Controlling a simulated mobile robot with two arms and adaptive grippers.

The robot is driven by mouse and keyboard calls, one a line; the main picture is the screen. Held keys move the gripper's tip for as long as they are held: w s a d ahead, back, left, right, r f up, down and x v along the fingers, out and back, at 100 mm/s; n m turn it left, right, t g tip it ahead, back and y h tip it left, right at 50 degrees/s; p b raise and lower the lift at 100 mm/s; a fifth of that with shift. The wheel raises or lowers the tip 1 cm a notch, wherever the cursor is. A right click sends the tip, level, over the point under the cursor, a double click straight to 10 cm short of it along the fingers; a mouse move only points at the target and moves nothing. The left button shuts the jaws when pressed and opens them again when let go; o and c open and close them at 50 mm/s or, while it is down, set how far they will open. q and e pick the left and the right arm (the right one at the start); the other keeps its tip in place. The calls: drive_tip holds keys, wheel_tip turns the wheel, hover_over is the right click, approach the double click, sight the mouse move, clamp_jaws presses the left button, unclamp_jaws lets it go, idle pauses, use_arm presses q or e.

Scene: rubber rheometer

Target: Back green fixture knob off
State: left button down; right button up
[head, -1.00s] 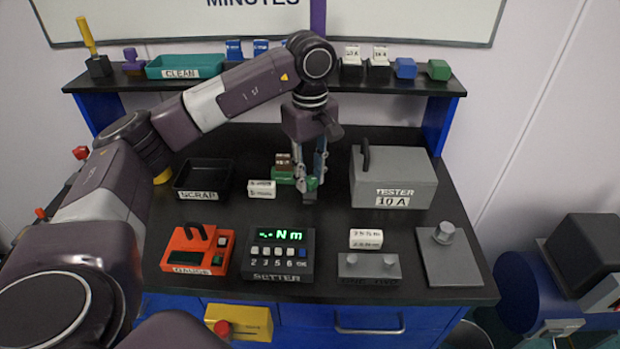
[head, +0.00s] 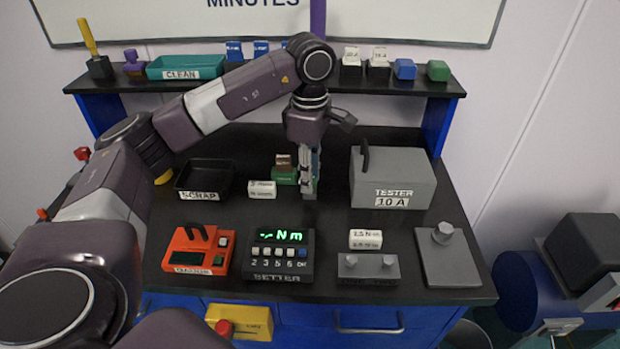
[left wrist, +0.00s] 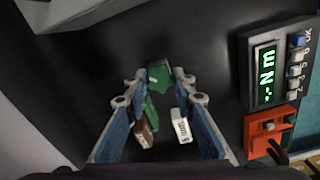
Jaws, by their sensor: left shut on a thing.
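The green fixture (head: 285,177) stands on the black bench, left of the grey tester, with a brown block (head: 284,161) at its top. In the left wrist view the fixture's green body (left wrist: 152,110) shows partly between my fingers, with the brown block (left wrist: 147,130) near it. The green lobed knob (left wrist: 159,76) is between my fingertips. My left gripper (head: 309,190) points down at the fixture's right side and is shut on the knob. In the head view the fingers hide most of the knob. My right gripper is not in view.
A white label block (head: 262,189) stands just left of the fixture, beside the black scrap tray (head: 205,195). The grey tester (head: 393,178) is to the right. The setter (head: 280,255) and orange device (head: 197,250) are in front. Bench between fixture and setter is clear.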

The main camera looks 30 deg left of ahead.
use_arm(q)
drive_tip(key=shift+n, duration=0.3)
drive_tip(key=n, duration=0.4)
drive_tip(key=shift+f, duration=0.1)
idle(0.4)
drive_tip(key=n+p, duration=0.1)
drive_tip(key=n, duration=0.3)
drive_tip(key=shift+s+n, duration=0.1)
drive_tip(key=shift+n, duration=0.3)
drive_tip(key=c, duration=1.8)
unclamp_jaws()
drive_tip(key=shift+o, duration=0.2)
